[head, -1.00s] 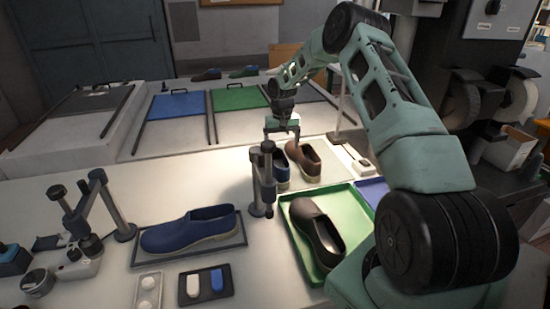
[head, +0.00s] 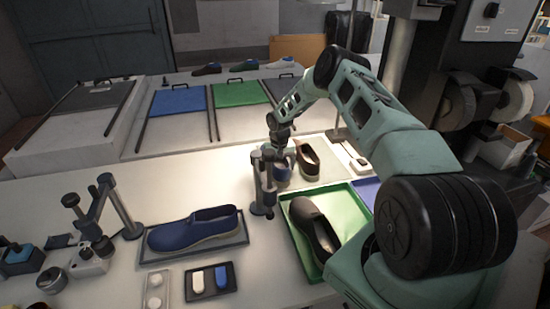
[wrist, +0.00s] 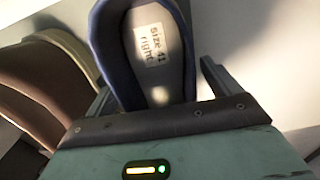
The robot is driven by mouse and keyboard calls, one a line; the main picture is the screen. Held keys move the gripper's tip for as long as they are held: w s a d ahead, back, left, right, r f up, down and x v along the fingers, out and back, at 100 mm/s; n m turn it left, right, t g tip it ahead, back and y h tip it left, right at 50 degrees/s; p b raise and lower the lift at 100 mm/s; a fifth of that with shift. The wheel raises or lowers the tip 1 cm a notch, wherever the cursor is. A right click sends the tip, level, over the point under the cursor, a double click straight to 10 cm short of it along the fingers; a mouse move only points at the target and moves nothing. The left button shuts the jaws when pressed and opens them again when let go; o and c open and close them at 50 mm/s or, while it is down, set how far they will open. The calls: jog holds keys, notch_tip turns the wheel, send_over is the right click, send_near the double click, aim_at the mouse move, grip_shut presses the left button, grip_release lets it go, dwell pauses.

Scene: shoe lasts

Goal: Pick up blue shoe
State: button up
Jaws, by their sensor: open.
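A blue shoe (head: 283,176) stands on the far part of the table, largely hidden by my arm and a grey post. In the wrist view the blue shoe (wrist: 151,50) shows its collar and an insole label reading "Size 41 right". My gripper (head: 281,158) is low at this shoe. In the wrist view my gripper (wrist: 157,82) is open, with one finger on each side of the shoe; I cannot tell whether they touch it. Another blue shoe (head: 190,232) lies on a dark tray at the left front.
A brown shoe (head: 308,161) stands close to the right of the blue one; it also shows in the wrist view (wrist: 45,90). A dark shoe (head: 312,228) lies in a green tray (head: 347,213). A grey post stand (head: 262,185) stands in front. Free tabletop lies left.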

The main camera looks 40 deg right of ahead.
jog(key=c, duration=1.3)
jog(key=shift+r, duration=0.15)
notch_tip(320, 180, up, 10)
jog(key=b, duration=0.4)
